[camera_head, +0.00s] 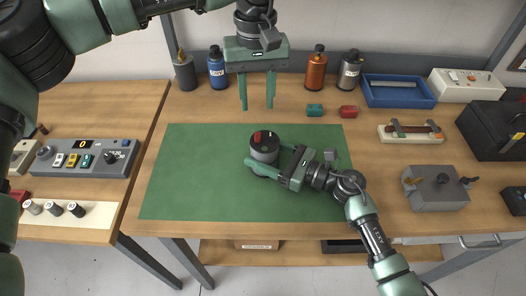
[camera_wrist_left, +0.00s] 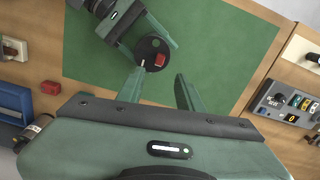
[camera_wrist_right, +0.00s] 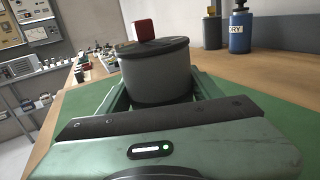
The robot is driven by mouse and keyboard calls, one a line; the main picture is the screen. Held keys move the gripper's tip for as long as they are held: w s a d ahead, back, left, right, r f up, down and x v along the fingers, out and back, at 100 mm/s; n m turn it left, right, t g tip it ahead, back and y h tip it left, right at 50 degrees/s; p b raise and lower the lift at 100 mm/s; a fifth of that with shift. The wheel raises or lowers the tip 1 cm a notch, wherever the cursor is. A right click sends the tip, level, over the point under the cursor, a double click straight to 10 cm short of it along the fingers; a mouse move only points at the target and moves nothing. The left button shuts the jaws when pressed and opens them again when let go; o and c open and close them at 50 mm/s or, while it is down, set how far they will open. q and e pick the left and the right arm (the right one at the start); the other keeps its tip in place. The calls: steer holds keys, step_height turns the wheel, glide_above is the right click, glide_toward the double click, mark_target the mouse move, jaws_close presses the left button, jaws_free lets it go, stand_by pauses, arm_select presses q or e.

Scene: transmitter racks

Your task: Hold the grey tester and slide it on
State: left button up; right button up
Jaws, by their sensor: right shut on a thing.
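The grey tester (camera_head: 264,147) is a round grey body with a dark top and a red part on it. It stands upright on the green mat (camera_head: 190,180). My right gripper (camera_head: 262,158) is shut on it, one finger along each side. The right wrist view shows the tester (camera_wrist_right: 157,75) close up between the fingers. My left gripper (camera_head: 257,92) is open and empty above the back edge of the mat, behind the tester. In the left wrist view the tester's dark top (camera_wrist_left: 152,52) shows beyond the left fingertips. The tester's underside is hidden.
Behind the mat stand a blue bottle (camera_head: 216,68), an orange bottle (camera_head: 316,70), a grey bottle (camera_head: 349,72) and a blue tray (camera_head: 397,92). Small green (camera_head: 314,110) and red (camera_head: 348,111) blocks lie nearby. A grey panel (camera_head: 86,158) is left. The mat's left half is clear.

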stand_by(0.4)
arm_select(q)
steer(key=c, duration=0.6)
steer(key=shift+s+d+f, duration=0.15)
steer(key=shift+f, duration=0.1)
jaws_close()
steer(key=a+f+n+h, duration=0.3)
steer(key=a+n+h, duration=0.4)
steer(key=a+n, duration=0.1)
steer(key=a+f+n+h, duration=0.4)
steer(key=a+n+h, duration=0.3)
steer(key=a, duration=0.3)
steer(key=shift+w+f+n+h, duration=0.2)
steer(key=shift+n+h, duration=0.1)
steer(key=shift+n, duration=0.4)
